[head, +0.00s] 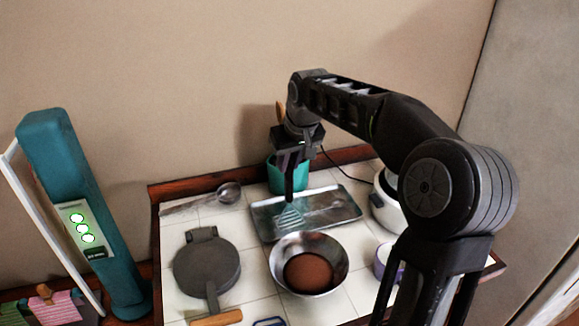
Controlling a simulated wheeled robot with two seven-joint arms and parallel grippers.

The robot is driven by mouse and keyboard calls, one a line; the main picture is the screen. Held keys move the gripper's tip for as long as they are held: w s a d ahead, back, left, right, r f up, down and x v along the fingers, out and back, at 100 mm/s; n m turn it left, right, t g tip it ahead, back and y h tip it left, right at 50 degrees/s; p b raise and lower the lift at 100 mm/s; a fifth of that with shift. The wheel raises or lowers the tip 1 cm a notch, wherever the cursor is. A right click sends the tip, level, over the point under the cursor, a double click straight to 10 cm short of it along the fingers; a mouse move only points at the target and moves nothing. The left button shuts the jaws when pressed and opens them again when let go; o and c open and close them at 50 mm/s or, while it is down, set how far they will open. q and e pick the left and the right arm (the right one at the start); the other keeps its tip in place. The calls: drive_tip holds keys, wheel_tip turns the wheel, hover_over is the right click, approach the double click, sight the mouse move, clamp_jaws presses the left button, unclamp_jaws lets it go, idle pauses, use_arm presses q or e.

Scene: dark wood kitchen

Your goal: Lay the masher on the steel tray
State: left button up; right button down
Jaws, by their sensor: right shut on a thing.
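The steel tray (342,219) lies at the back middle of the white tiled top. My right gripper (291,178) points down above the tray's left half and is shut on the masher. The masher's pale slotted head (290,218) shows below the fingers, over the tray; I cannot tell whether it touches the tray. The masher's upper part is hidden by the gripper or too dark to make out. A faint light shape on the tray's right half may be a reflection. My left gripper is not in view.
A green crock (275,177) stands behind the tray. A steel bowl (335,259) with brown contents sits in front. A ladle (229,193) and a dark round press (207,267) lie left. A white pot (387,212) stands right, near my arm.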

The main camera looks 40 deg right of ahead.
drive_tip(key=shift+f, duration=0.85)
drive_tip(key=c, duration=1.3)
unclamp_jaws()
drive_tip(key=shift+f, duration=0.1)
drive_tip(key=b+v, duration=0.1)
drive_tip(key=v, duration=1.1)
drive_tip(key=shift+s, duration=0.1)
